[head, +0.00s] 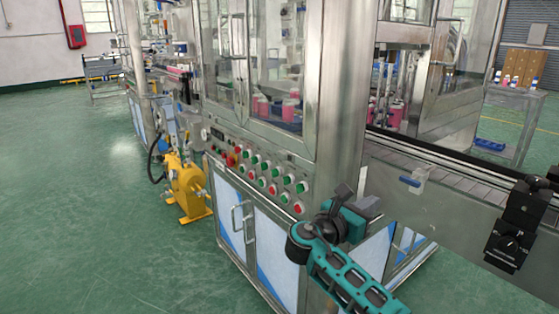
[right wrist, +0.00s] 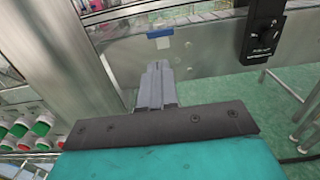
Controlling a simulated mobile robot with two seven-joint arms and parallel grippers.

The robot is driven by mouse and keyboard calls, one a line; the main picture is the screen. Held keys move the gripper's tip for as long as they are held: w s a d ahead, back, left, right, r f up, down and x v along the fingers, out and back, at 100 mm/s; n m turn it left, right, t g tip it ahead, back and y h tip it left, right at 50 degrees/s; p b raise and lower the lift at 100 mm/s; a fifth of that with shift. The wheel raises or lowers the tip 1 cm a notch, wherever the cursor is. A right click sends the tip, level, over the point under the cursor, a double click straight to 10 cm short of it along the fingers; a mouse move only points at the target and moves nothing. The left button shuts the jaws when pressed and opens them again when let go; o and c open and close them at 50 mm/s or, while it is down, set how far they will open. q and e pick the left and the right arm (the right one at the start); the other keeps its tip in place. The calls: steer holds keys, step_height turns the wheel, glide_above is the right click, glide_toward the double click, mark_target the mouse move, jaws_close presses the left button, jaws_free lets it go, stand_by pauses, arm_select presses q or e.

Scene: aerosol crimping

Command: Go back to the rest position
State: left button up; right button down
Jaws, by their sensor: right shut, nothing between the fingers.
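My right gripper (head: 370,206) is in front of the machine's steel corner post (head: 341,100), with my teal and black arm coming up from the bottom of the head view. In the right wrist view, the two grey fingers of the right gripper (right wrist: 156,68) lie together with nothing between them. They point towards the steel side of the conveyor (head: 440,185); I cannot tell the exact gap. My left gripper is not in view.
A panel of green and red buttons (head: 262,172) is left of the right gripper. A black control box (head: 516,225) hangs on the conveyor side at right. A yellow machine (head: 186,186) stands at left. Green floor (head: 80,200) is open at far left.

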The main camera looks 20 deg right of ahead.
steer(key=s+a+f+m+t+y+p, duration=0.1)
steer(key=s+a+f+y, duration=0.2)
steer(key=f, duration=0.4)
steer(key=s+a+f+m+t+y, duration=0.1)
steer(key=s+a+f+m+y, duration=0.1)
steer(key=f+y, duration=0.35)
steer(key=s+a+f+m+y+p, duration=0.1)
steer(key=s+a+f+y, duration=0.15)
steer(key=f, duration=0.55)
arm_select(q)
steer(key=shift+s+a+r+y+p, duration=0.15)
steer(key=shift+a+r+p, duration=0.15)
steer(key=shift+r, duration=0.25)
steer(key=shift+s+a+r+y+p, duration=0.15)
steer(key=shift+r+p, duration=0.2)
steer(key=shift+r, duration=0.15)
arm_select(e)
steer(key=s+a+f+m+t+y, duration=0.1)
steer(key=s+a+m+y, duration=0.3)
steer(key=s+m, duration=0.4)
steer(key=s+a+f+m+t+y, duration=0.1)
steer(key=s+a+m+y, duration=0.2)
steer(key=s+m, duration=0.5)
steer(key=shift+s+a+f+y, duration=0.3)
steer(key=shift+s+a+y, duration=0.15)
steer(key=shift+a, duration=0.3)
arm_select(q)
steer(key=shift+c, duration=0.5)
